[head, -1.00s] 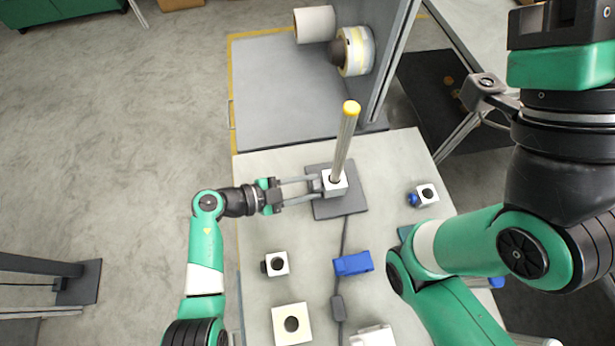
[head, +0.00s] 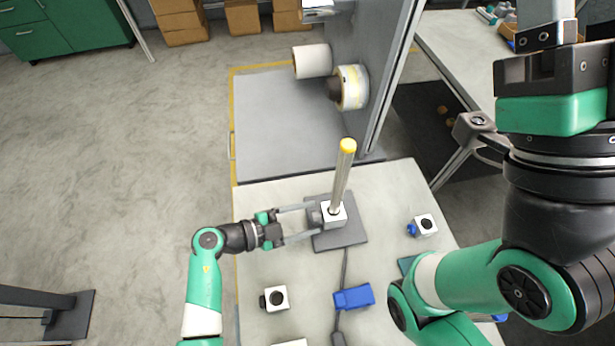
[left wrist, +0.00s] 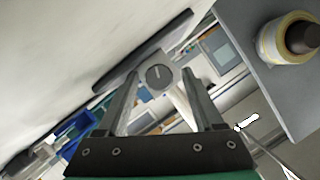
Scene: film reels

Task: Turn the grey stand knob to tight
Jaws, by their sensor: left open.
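The stand has a dark grey base plate (head: 350,234), a white block (head: 335,219) and an upright pole with a yellow top (head: 347,146). The round grey knob (head: 314,216) is on the block's left side. In the left wrist view the knob (left wrist: 159,77) faces me, with a slot mark on its face. My left gripper (head: 312,222) is open, its two fingers reaching to either side of the knob. I cannot tell if they touch it. My right arm is at the right; its gripper fingers are not clearly in view.
White blocks with dark round holes (head: 277,298) and (head: 426,224) stand on the table, with a blue block (head: 354,297) near the front. A cable runs forward from the stand. White and yellow-edged rolls (head: 354,87) hang on a grey panel behind.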

